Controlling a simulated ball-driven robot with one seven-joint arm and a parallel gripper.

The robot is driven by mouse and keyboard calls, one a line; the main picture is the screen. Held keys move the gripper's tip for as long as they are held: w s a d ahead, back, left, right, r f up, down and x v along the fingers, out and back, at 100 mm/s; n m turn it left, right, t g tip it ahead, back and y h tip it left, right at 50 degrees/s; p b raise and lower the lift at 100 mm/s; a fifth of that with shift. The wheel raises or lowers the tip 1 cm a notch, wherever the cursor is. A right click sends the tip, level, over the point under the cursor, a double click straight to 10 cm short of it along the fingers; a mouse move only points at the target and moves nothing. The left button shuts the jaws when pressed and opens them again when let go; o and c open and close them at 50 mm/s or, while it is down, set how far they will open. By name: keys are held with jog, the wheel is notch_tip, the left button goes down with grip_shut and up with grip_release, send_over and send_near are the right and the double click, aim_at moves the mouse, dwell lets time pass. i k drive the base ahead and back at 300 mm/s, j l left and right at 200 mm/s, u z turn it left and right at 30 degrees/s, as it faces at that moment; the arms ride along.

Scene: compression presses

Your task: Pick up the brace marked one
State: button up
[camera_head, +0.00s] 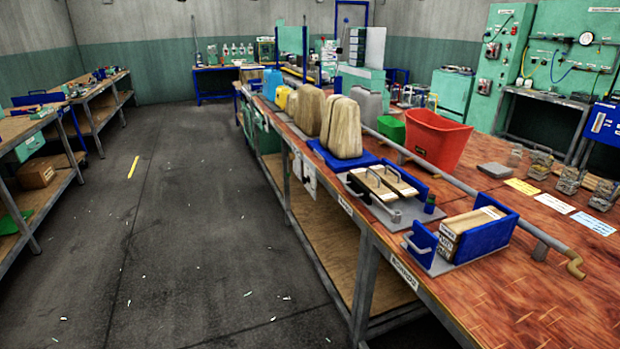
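Wooden pieces that may be the braces lie on the long red-brown workbench (540,270) at the right. Two flat wooden bars (383,184) with dark handles or straps on top lie side by side on a grey plate. Nearer, a wooden block (468,232) with pale labels stands in a blue holder (497,233). The label print is too small to read, so I cannot tell which piece is marked one. My gripper is not in view.
A long metal bar (468,189) lies along the bench behind the holders. The floor (190,230) left of the bench is open.

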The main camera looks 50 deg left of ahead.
aim_at(371, 181)
jog(key=u, duration=1.2)
jog(key=z, duration=2.25)
jog(key=u, duration=2.25)
jog(key=i+j+z, duration=0.2)
jog(key=i, duration=0.05)
